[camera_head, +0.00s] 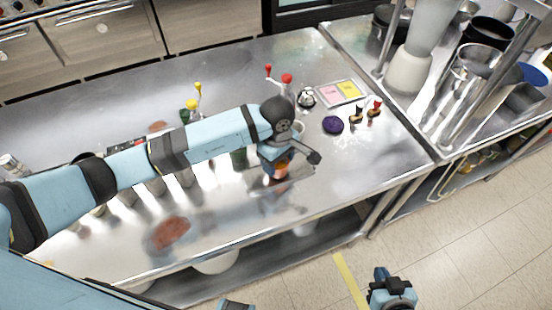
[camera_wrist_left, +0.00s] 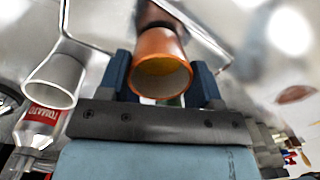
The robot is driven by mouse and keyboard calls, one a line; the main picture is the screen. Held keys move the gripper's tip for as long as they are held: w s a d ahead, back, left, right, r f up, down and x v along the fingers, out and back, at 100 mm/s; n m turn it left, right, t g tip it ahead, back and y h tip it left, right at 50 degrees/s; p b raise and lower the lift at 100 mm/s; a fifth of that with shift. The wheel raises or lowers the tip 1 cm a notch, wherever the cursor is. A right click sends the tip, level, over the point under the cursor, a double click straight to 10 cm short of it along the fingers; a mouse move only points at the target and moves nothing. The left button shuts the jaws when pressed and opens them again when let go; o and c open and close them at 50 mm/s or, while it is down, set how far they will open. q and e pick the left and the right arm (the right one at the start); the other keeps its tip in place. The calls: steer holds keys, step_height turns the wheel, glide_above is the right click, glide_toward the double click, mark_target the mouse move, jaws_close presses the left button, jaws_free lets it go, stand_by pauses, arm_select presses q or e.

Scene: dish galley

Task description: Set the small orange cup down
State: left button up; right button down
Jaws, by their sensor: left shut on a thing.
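The small orange cup (camera_head: 281,171) is held low over the steel counter (camera_head: 330,190), partly hidden by my left gripper (camera_head: 275,167). In the left wrist view the orange cup (camera_wrist_left: 160,48) sits between the two blue fingers of the left gripper (camera_wrist_left: 163,78), its open mouth facing the camera. The gripper is shut on it. I cannot tell whether the cup touches the counter. My right gripper (camera_head: 389,287) is at the bottom, over the floor and away from the counter; its finger opening is unclear.
A purple round thing (camera_head: 333,124), a tray with pink and yellow pieces (camera_head: 341,92) and red-topped bottles (camera_head: 287,79) stand farther back. The counter's right front is clear.

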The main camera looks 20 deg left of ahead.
arm_select(q)
steer(key=shift+w+a+f, duration=0.1)
steer(key=shift+w+f, duration=0.15)
steer(key=shift+f, duration=0.05)
steer(key=shift+s, duration=0.25)
steer(key=o, duration=1)
steer(key=shift+w+f, duration=0.1)
steer(key=shift+c, duration=0.2)
arm_select(e)
steer(key=shift+w+a+f, duration=0.1)
steer(key=shift+w+a, duration=0.05)
steer(key=shift+w, duration=0.05)
